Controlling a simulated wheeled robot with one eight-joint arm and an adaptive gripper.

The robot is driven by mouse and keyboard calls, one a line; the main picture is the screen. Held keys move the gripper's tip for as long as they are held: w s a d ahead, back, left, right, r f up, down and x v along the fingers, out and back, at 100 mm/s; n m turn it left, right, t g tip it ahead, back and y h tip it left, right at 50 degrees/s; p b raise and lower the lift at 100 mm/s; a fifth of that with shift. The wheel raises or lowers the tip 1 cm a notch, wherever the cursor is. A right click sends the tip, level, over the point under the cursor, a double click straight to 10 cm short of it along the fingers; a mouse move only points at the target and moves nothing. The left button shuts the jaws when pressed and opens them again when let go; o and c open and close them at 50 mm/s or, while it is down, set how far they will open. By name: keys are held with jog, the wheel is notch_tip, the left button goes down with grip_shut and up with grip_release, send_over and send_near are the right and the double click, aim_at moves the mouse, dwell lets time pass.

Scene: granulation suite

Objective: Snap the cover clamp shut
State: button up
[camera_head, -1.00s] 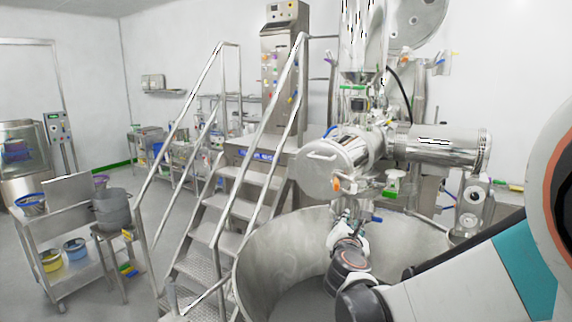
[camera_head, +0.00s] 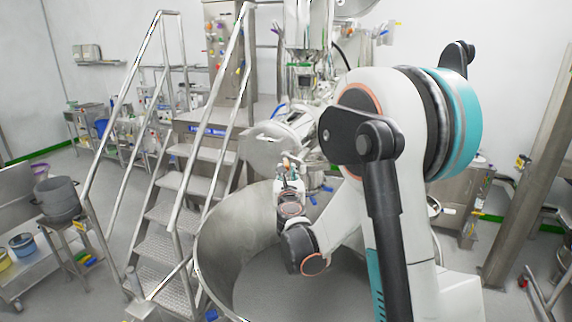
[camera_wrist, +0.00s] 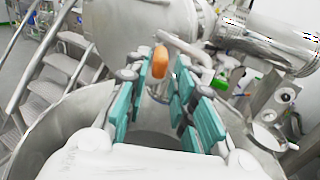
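The round steel cover (camera_head: 268,148) closes the end of the horizontal housing in the head view. It also fills the top of the wrist view (camera_wrist: 120,28). A clamp with an orange knob (camera_wrist: 159,62) hangs at the cover's lower edge, with a pale bent bar (camera_wrist: 185,45) beside it. My gripper (camera_wrist: 167,76) is open, its teal fingers spread on either side of the orange knob in the picture. I cannot tell whether either finger touches it. In the head view my gripper (camera_head: 288,168) is small, just below the cover, and partly hides the clamp.
A large open steel bowl (camera_head: 235,235) lies beneath my gripper and arm. Metal stairs with handrails (camera_head: 190,185) stand close at the left. A steel cylinder (camera_wrist: 265,40) juts out at the right in the wrist view. A cart with a grey pot (camera_head: 58,198) stands far left.

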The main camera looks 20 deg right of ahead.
aim_at(286, 165)
jog(key=x, duration=0.6)
jog(key=shift+w+d+p, duration=0.1)
jog(key=shift+p, duration=0.3)
grip_shut()
